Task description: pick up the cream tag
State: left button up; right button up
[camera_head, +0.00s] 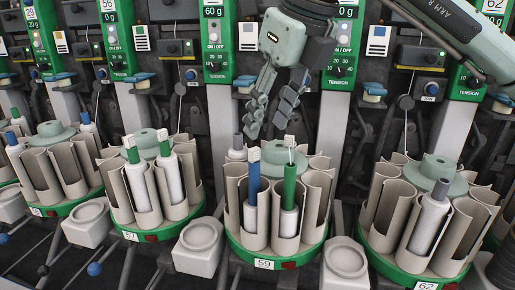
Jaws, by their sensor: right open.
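Small pale tags top several tubes; I cannot tell by shade which one is the cream tag. One pale tag (254,154) is on a blue tube (253,181) and another pale tag (289,141) is on a green tube (290,185), both in the round magazine marked 59 (290,263). Two more pale tags show on green-topped tubes in magazine 57, a left one (129,142) and a right one (163,135). My right gripper (268,121) hangs open and empty, fingers pointing down, just above and behind the tags of magazine 59. My left gripper is out of view.
Magazine 62 (415,281) stands to the right, holding a grey-topped tube (438,195). Green control panels (214,40) and dark machine parts stand close behind. Grey round-topped blocks (199,245) sit between the magazines in front.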

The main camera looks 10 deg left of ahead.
aim_at(255, 149)
jog(key=x, duration=0.4)
jog(key=p+x, duration=0.1)
jog(key=x, duration=0.1)
jog(key=shift+w+a, duration=0.1)
jog(key=shift+a, duration=0.25)
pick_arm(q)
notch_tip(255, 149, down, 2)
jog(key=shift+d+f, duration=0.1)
pick_arm(e)
jog(key=shift+c, duration=0.2)
jog(key=c, duration=0.7)
